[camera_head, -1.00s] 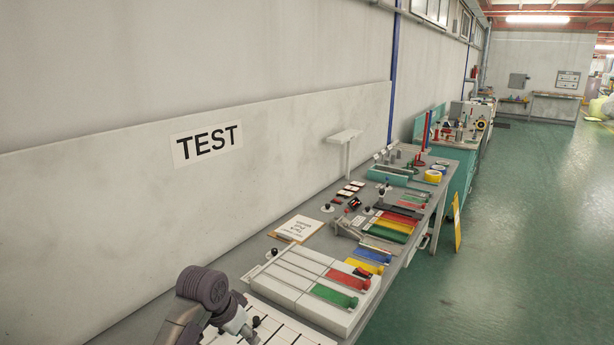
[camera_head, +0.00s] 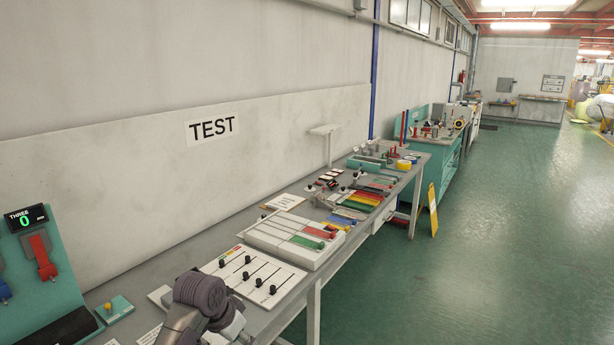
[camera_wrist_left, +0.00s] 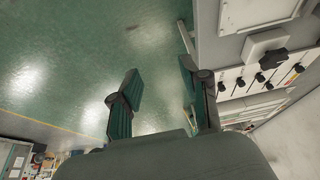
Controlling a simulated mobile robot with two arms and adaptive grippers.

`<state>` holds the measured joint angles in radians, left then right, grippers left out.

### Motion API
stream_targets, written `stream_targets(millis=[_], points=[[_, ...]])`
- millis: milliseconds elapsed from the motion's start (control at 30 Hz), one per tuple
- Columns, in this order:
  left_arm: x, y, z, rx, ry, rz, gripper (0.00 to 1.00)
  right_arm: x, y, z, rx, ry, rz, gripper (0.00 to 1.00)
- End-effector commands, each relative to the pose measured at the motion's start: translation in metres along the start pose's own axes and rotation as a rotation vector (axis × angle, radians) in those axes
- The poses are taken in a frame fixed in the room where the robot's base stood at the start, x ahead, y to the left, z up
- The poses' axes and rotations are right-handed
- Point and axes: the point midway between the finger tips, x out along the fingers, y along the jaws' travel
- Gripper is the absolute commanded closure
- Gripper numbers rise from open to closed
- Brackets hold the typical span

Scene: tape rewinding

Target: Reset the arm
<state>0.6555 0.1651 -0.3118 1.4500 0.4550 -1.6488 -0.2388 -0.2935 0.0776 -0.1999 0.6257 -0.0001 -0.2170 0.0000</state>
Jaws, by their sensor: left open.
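My left arm (camera_head: 200,300) comes in at the bottom of the head view, over the near part of the workbench; its fingers are not visible there. In the left wrist view my left gripper (camera_wrist_left: 160,88) is open, its two fingers apart with only green floor showing between them. It appears empty. A white panel with several black slider knobs (camera_head: 255,275) lies on the bench beside the arm, and its knobs also show at the right of the wrist view (camera_wrist_left: 250,80). My right gripper is in neither view.
The long grey workbench (camera_head: 180,258) runs along the wall. A white slotted box (camera_head: 290,240) and colored strips (camera_head: 362,200) lie farther along it. A teal stand with a display (camera_head: 40,270) is at the left. The green floor (camera_head: 490,240) on the right is clear.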

Motion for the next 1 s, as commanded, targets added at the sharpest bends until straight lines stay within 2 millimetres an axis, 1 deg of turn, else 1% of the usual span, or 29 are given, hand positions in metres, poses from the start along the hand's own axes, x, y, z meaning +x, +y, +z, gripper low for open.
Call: stream_targets(millis=[33,100,233,367,467,500,567,667,767,800,867,900,967,1000], points=[[0.011,0.0,0.007,-0.014,-0.008,0.002,0.54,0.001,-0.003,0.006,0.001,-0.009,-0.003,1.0],[0.022,-0.001,0.013,-0.028,-0.01,0.001,0.54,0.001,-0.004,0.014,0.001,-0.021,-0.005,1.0],[0.044,-0.001,0.027,-0.058,-0.017,0.0,0.54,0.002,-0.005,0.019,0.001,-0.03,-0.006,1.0],[0.072,-0.002,0.046,-0.095,-0.027,-0.003,0.54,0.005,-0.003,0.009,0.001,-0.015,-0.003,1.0],[0.099,-0.001,0.066,-0.128,-0.038,-0.008,0.54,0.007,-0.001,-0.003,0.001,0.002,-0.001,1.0],[0.11,0.0,0.076,-0.142,-0.043,-0.011,0.54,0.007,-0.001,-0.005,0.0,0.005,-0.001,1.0],[0.129,0.002,0.092,-0.164,-0.052,-0.015,0.54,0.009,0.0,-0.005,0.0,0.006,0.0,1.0],[0.164,0.006,0.127,-0.205,-0.07,-0.026,0.54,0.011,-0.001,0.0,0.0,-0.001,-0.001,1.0],[0.207,0.015,0.18,-0.25,-0.099,-0.042,0.54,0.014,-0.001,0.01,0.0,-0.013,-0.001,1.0],[0.225,0.021,0.206,-0.269,-0.113,-0.051,0.54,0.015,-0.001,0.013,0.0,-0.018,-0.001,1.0],[0.249,0.031,0.244,-0.292,-0.131,-0.064,0.54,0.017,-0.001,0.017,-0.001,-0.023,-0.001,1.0],[0.263,0.038,0.271,-0.306,-0.144,-0.072,0.54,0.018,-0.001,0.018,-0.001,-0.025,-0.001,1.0],[0.282,0.05,0.311,-0.323,-0.162,-0.084,0.54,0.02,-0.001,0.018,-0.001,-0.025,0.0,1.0],[0.293,0.06,0.338,-0.332,-0.173,-0.091,0.54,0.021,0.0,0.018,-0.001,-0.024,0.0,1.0]])
